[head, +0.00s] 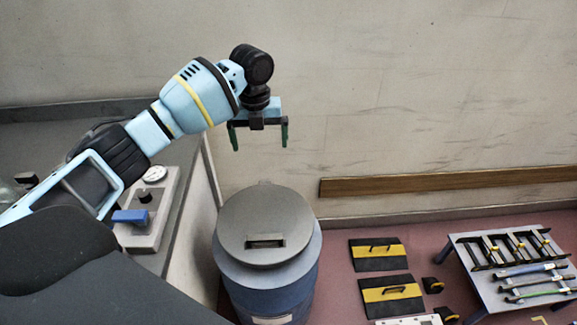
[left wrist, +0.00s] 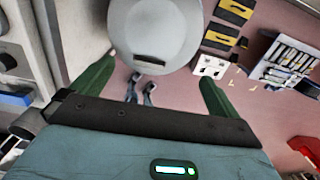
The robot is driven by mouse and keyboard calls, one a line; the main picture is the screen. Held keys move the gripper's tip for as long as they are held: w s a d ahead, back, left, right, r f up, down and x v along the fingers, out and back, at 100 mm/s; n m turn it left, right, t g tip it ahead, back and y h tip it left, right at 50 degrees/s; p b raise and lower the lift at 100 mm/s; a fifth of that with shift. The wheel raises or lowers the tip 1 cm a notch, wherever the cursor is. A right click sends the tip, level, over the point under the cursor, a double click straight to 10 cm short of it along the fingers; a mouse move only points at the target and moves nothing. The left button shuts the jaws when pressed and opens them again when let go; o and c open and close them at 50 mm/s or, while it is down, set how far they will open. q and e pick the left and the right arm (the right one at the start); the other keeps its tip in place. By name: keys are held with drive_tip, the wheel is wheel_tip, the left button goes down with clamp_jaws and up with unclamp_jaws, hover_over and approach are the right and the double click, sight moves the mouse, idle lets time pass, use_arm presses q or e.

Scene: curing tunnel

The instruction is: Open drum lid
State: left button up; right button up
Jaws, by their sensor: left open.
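The blue drum (head: 268,291) stands on the floor beside the counter. Its grey round lid (head: 265,215) lies flat on top and looks closed, with a slot-like handle (head: 265,241) near its front edge. The lid also shows in the left wrist view (left wrist: 155,30), with its dark handle (left wrist: 150,61) between and beyond my fingers. My left gripper (head: 260,140) is open and empty, its green fingers pointing down, above the drum and apart from the lid. My right gripper is not in view.
A grey counter (head: 60,137) with a gauge panel (head: 155,205) stands left of the drum. Black-and-yellow plates (head: 378,255) lie on the floor to the right. A table with tools (head: 515,270) stands farther right. A wooden rail (head: 440,182) runs along the wall.

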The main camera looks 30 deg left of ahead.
use_arm(q)
wheel_tip(320, 180, down, 8)
drive_tip(key=s, duration=0.1)
drive_tip(key=shift+d, duration=0.15)
idle(0.5)
clamp_jaws()
idle(0.7)
idle(0.4)
drive_tip(key=c, duration=2.2)
unclamp_jaws()
unclamp_jaws()
drive_tip(key=shift+r, duration=0.1)
